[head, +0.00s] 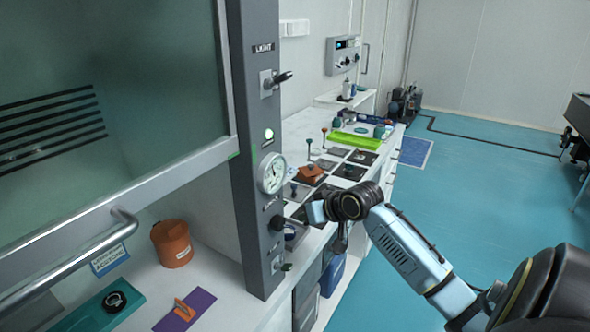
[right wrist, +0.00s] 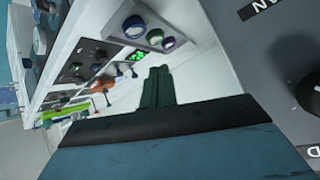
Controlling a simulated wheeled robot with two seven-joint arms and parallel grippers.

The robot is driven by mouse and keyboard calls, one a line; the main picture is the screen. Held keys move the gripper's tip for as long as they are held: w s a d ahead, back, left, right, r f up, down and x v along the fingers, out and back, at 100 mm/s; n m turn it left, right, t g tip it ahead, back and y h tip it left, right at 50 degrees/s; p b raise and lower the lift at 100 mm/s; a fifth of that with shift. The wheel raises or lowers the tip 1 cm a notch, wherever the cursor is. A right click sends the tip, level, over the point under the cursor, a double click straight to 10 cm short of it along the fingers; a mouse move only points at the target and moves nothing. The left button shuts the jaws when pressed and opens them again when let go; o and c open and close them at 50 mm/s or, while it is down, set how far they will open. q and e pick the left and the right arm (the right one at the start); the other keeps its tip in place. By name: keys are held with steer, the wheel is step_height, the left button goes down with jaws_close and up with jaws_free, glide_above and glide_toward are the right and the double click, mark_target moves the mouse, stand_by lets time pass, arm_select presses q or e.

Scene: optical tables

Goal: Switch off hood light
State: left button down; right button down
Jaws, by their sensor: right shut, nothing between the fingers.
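The hood's grey post carries the light switch (head: 276,81), a black lever under a plate that reads LIGHT. The lever sticks out to the right and slightly up. A round lamp (head: 269,134) lower on the post glows pale green. My right gripper (head: 314,212) is shut and empty, well below the switch, to the right of the post and near a lower black knob (head: 279,223). In the right wrist view its closed fingers (right wrist: 158,86) point toward the bench side; the light switch cannot be made out there. My left gripper is not in view.
A round gauge (head: 272,173) sits on the post between lamp and lower knob. The hood's glass sash (head: 110,90) and metal handle (head: 75,262) are at left. An orange pot (head: 172,243) stands inside. The bench beyond the post is cluttered; blue floor at right is clear.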

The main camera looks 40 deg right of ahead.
step_height(320, 180, up, 23)
steer(key=n+t+y, duration=0.1)
steer(key=t, duration=0.2)
steer(key=s+a+r+n+t+y, duration=0.1)
steer(key=s+a+r+n, duration=0.1)
steer(key=s+a+r, duration=0.2)
steer(key=s+a+r+n+t+y+p, duration=0.1)
steer(key=s+a+r+n+y, duration=0.1)
steer(key=s+r, duration=0.8)
step_height(320, 180, up, 7)
steer(key=shift+a+r+n, duration=0.1)
steer(key=shift+a+n, duration=0.5)
steer(key=shift+a, duration=0.4)
steer(key=p, duration=0.4)
glide_above(283, 78)
steer(key=d, duration=0.1)
steer(key=shift+w+d+f, duration=0.1)
steer(key=shift+w+f, duration=0.15)
steer(key=shift+f, duration=0.5)
steer(key=f, duration=0.1)
steer(key=s+f, duration=0.1)
steer(key=f, duration=0.1)
steer(key=shift+d+f+b, duration=0.1)
steer(key=shift+b, duration=0.2)
steer(key=shift+s+d+f, duration=0.1)
steer(key=shift+s+f, duration=0.15)
steer(key=shift+f, duration=0.05)
steer(key=shift+w, duration=0.15)
